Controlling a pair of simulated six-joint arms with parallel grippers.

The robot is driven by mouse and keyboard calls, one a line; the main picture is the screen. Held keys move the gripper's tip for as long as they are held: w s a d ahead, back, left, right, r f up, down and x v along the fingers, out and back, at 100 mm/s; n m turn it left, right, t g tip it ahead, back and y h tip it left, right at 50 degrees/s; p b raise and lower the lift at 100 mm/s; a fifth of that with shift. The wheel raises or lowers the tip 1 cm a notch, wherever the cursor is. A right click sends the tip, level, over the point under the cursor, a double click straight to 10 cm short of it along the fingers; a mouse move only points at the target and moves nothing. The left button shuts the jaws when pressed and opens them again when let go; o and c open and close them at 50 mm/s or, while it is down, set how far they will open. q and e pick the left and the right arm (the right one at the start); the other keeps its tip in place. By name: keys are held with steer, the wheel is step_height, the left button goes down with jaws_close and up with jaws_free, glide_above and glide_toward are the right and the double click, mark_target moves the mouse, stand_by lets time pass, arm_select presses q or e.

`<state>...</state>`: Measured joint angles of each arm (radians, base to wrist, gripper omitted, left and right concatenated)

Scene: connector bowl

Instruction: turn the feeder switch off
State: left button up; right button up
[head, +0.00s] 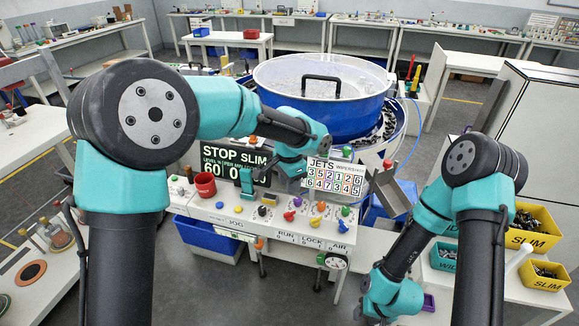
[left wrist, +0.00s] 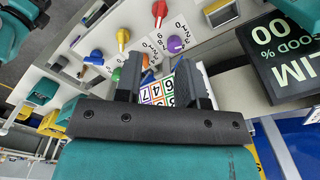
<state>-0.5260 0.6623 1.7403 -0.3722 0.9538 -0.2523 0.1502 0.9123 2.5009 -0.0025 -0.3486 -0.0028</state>
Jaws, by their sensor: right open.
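No switch is legibly marked as the feeder's. In the left wrist view a yellow knob (left wrist: 123,36) and a red knob (left wrist: 159,10) show past the fingers. My right gripper (head: 361,309) is open, low at the right.
A large blue bowl feeder (head: 340,118) stands behind the panel. A STOP SLIM display (head: 222,163) and a red cup (head: 205,184) are at the panel's left. Yellow bins (head: 535,225) stand at the right. Open floor lies in front.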

arm_select(q)
step_height(320, 180, up, 6)
steer(key=shift+f, duration=0.15)
steer(key=shift+f, duration=0.15)
stand_by(0.3)
